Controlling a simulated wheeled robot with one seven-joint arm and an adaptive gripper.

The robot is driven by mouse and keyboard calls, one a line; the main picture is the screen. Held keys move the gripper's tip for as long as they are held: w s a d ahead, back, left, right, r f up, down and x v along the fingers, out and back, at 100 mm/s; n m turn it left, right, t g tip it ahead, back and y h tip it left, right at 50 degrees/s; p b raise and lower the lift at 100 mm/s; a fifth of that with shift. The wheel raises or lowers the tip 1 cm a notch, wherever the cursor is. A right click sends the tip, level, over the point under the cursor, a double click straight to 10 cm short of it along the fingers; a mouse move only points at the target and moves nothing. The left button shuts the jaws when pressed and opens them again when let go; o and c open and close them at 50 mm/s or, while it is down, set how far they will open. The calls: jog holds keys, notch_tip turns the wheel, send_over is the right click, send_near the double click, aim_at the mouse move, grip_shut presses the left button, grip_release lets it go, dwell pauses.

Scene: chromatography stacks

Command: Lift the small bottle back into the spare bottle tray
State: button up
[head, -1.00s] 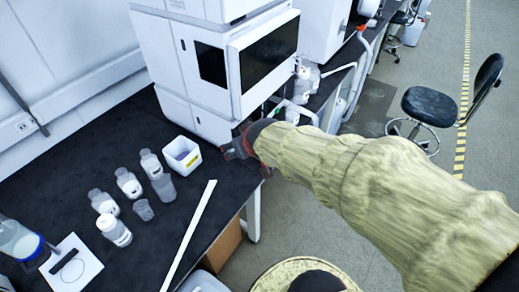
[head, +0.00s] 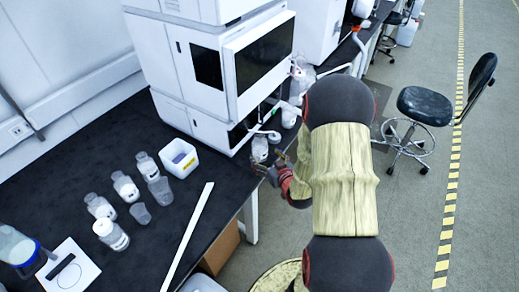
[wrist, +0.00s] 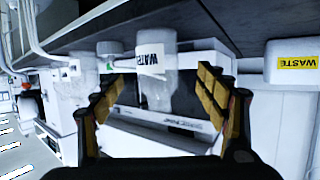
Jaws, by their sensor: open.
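A small clear bottle (head: 260,150) with a white label stands upright at the bench edge, by the front of the white instrument. In the wrist view, which is upside down, a clear bottle with a WATER label (wrist: 151,60) shows between the fingers, beyond the tips. My gripper (head: 268,168) is just in front of the bottle in the head view. In the wrist view my gripper (wrist: 163,80) is open and empty, one finger to each side of the bottle. I cannot make out a spare bottle tray for sure.
A white WASTE bin (head: 180,158) stands on the black bench (head: 85,150), and shows in the wrist view (wrist: 292,62). Several bottles and cups (head: 122,187) stand left of it. The white instrument (head: 215,65) rises behind. A stool (head: 424,105) is at right.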

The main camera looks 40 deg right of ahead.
aim_at(263, 153)
jog(key=b+x, duration=0.3)
jog(key=x, duration=0.4)
jog(key=shift+s+d+f, duration=0.1)
jog(key=shift+d+f, duration=0.05)
jog(key=shift+w+d, duration=0.1)
jog(key=shift+w, duration=0.3)
jog(key=shift+c, duration=1.4)
jog(key=c, duration=1.1)
jog(key=shift+c, duration=0.7)
